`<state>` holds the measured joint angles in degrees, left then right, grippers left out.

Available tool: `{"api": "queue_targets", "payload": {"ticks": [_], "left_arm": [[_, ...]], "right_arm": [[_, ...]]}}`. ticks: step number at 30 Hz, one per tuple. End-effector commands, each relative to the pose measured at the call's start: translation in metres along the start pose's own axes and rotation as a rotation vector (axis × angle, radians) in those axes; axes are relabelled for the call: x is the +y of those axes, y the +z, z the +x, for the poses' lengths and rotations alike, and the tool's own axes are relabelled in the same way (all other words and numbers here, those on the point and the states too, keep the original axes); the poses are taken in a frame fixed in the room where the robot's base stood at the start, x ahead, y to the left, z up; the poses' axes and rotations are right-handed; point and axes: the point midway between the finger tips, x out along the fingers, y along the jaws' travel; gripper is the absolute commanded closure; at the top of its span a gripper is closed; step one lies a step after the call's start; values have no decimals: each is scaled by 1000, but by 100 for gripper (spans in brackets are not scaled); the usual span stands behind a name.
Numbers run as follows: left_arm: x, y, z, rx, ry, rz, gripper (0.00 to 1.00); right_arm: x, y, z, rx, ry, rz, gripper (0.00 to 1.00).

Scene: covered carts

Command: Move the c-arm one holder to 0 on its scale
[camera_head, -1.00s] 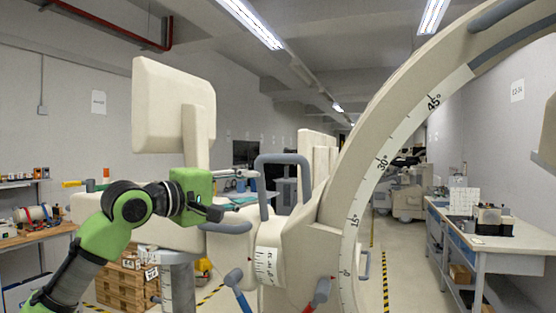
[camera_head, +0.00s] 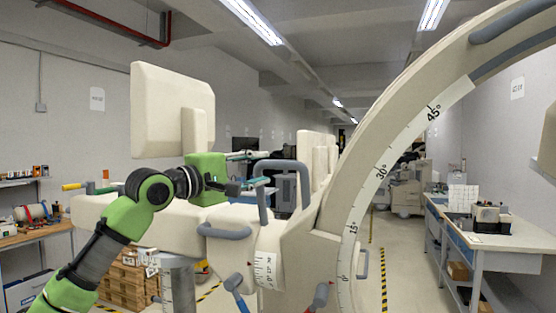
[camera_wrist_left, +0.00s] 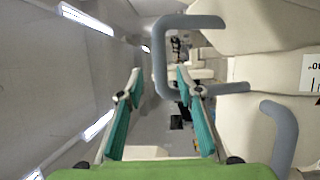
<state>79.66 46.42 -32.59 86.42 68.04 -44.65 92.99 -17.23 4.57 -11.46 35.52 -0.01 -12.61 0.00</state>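The large cream C-arm (camera_head: 385,135) curves up the right side of the head view, with an angle scale marked 0° to 45°. Its cream holder (camera_head: 310,250) has an upper grey loop handle (camera_head: 305,178), a lower grey handle (camera_head: 225,232) and a small scale drum (camera_head: 263,268) whose reading is too small to tell. My left gripper (camera_head: 266,169) is open beside the upper handle. In the left wrist view its teal fingers (camera_wrist_left: 160,71) are spread with the upper handle's bar (camera_wrist_left: 160,55) between their tips, apparently not gripped. My right gripper is not in view.
A red-tipped lever (camera_head: 319,298) and a blue-grey lever (camera_head: 236,290) stick out below the holder. A workbench (camera_head: 510,240) stands at right and a shelf bench (camera_head: 35,235) at left. The aisle floor (camera_head: 400,250) behind the C-arm is clear.

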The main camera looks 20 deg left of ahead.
Motion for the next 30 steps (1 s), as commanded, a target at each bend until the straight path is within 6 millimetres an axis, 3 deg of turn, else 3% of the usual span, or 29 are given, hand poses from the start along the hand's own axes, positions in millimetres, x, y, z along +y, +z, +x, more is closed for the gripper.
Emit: {"api": "queue_targets", "payload": {"ticks": [16,30], "left_arm": [[2,0,58,-1,-1,0,67],[0,0,71,0,0,1,67]], "right_arm": [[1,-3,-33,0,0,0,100],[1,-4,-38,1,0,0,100]]}}
